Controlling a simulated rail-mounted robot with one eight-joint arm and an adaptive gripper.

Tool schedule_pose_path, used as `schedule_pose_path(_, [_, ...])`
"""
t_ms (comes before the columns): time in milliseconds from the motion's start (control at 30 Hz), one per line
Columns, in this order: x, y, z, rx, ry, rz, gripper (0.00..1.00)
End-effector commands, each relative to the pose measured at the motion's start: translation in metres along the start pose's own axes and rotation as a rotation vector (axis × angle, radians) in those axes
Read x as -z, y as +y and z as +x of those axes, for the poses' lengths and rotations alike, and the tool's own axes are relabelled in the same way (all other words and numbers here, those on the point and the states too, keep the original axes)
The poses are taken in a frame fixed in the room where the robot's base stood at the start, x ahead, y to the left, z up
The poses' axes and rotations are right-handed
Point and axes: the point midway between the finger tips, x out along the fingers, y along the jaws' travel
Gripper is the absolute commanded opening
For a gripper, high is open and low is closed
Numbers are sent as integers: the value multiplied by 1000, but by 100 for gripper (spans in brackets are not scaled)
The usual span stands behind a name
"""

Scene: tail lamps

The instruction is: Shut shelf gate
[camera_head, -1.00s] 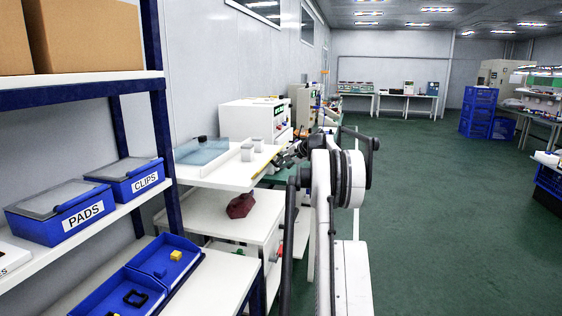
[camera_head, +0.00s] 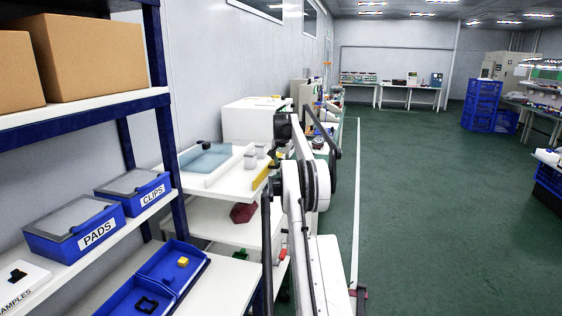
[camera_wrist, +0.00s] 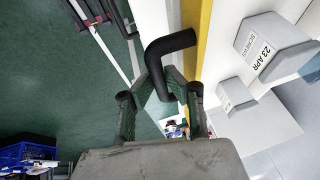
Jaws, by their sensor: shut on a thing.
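The shelf gate shows as a yellow bar (camera_wrist: 194,40) along the edge of a white shelf in the wrist view. In the head view its yellow end (camera_head: 261,178) shows at the shelf's right front edge. A black bent handle (camera_wrist: 172,44) stands out from the bar. My gripper (camera_wrist: 168,88) has its fingers on both sides of the handle's lower end and is shut on it. In the head view my gripper is mostly hidden behind my arm. I cannot tell how far the gate is from its shut position.
The white shelf (camera_head: 212,182) bears a blue-topped tray and grey blocks; a labelled block (camera_wrist: 272,45) is close to the gate. A dark red object (camera_head: 243,212) lies below. A blue rack (camera_head: 166,130) stands left. Green floor (camera_head: 420,210) on the right is clear.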

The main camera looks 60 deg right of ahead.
Motion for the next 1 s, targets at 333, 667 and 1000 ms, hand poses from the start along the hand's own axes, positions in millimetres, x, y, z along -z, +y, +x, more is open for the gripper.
schedule_pose_path(333, [0, 1, 0, 4, 1, 2, 32])
schedule_pose_path(667, [0, 0, -5, 5, 0, 2, 32])
schedule_pose_path(1000, [0, 1, -57, 4, 0, 2, 32])
